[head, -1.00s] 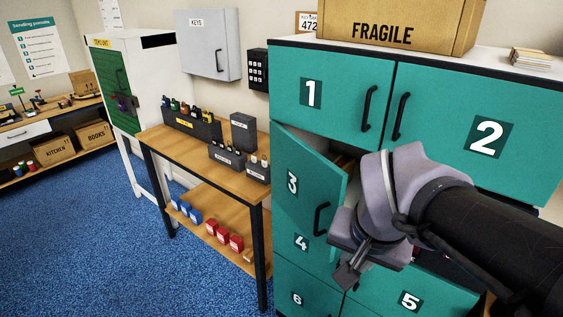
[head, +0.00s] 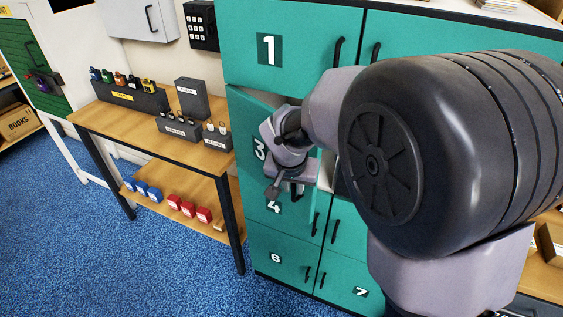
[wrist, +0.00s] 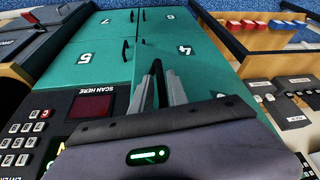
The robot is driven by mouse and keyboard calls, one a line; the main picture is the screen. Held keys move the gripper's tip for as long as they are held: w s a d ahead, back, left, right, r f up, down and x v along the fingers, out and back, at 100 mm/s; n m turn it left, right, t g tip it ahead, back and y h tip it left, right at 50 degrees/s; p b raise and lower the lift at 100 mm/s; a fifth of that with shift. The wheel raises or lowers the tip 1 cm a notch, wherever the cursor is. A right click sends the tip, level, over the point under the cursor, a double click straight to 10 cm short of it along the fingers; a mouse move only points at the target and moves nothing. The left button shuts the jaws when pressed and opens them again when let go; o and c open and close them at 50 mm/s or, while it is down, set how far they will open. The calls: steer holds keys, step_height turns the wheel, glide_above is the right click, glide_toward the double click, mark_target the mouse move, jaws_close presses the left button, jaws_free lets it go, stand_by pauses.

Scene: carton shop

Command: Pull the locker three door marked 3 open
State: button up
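The teal locker door marked 3 (head: 247,120) stands ajar in the head view, with a dark gap along its top edge. The door's black handle is hidden behind my gripper in the head view. In the wrist view a dark bar, probably that handle (wrist: 157,80), shows between the grey fingers of my gripper (wrist: 160,92). I cannot tell whether the fingers are closed on it.
Locker door 1 (head: 290,45) is above, and doors 4 (head: 262,222) and 6 (head: 262,250) are below; these look shut. A wooden table (head: 150,135) with dark bins stands close on the left. Blue carpet (head: 130,260) is free in front. A keypad panel (wrist: 75,115) shows in the wrist view.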

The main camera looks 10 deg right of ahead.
steer(key=shift+x, duration=0.9)
jaws_close()
stand_by(0.8)
